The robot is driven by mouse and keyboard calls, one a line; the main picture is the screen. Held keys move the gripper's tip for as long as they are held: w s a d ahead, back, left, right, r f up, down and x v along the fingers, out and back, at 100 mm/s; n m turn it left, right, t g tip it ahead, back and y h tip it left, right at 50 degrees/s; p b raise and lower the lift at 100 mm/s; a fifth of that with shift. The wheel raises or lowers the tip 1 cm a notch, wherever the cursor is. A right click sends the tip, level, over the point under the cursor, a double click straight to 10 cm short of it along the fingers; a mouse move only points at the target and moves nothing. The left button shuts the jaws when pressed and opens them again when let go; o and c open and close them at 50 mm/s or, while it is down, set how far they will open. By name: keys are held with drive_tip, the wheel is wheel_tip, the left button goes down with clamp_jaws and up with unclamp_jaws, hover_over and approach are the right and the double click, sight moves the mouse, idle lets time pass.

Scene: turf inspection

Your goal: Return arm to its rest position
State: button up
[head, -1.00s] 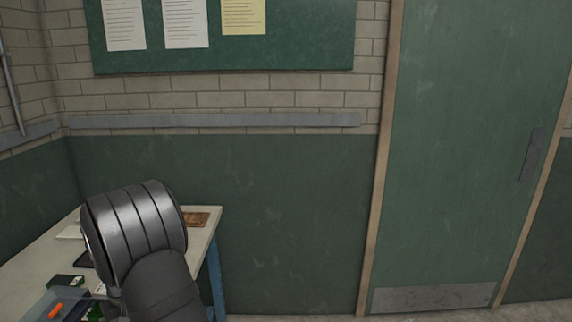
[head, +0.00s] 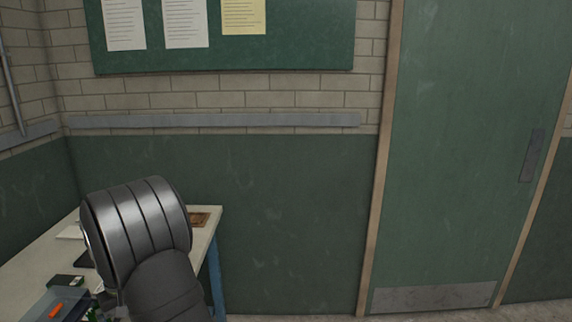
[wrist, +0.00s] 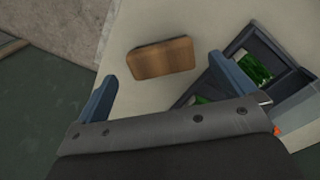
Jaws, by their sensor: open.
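In the wrist view my gripper (wrist: 160,95) has its two blue fingers spread wide apart, with nothing between them. Below and beyond the fingers is the pale table top with a brown wooden block (wrist: 161,59) lying on it, apart from the fingers. In the head view my dark grey arm stands in front of the table (head: 208,226) at the lower left and hides much of its top.
A dark tray (wrist: 297,103) with green pieces lies beside the right finger. The head view shows a grey bin (head: 45,306) with an orange item (head: 56,310), a brown item (head: 199,219) at the table's back corner, and a closed green door (head: 465,150). Floor right of the table looks clear.

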wheel_tip(320, 180, down, 6)
drive_tip(key=shift+r, duration=0.25)
drive_tip(key=r, duration=0.5)
drive_tip(key=shift+w+d+r, duration=0.15)
drive_tip(key=shift+d, duration=0.25)
drive_tip(key=w+d+r, duration=0.2)
drive_tip(key=d+r, duration=0.4)
drive_tip(key=d, duration=0.5)
drive_tip(key=w+d+f+m, duration=0.2)
drive_tip(key=d+f, duration=0.4)
drive_tip(key=d, duration=0.4)
drive_tip(key=w+d+f+m, duration=0.3)
drive_tip(key=d+f, duration=0.3)
drive_tip(key=d, duration=0.4)
drive_tip(key=w+d+f+m, duration=0.2)
drive_tip(key=d+f+m, duration=0.1)
drive_tip(key=d+f, duration=0.4)
drive_tip(key=shift+w+d+m, duration=0.2)
drive_tip(key=shift+d+m, duration=0.2)
drive_tip(key=shift+d, duration=1.4)
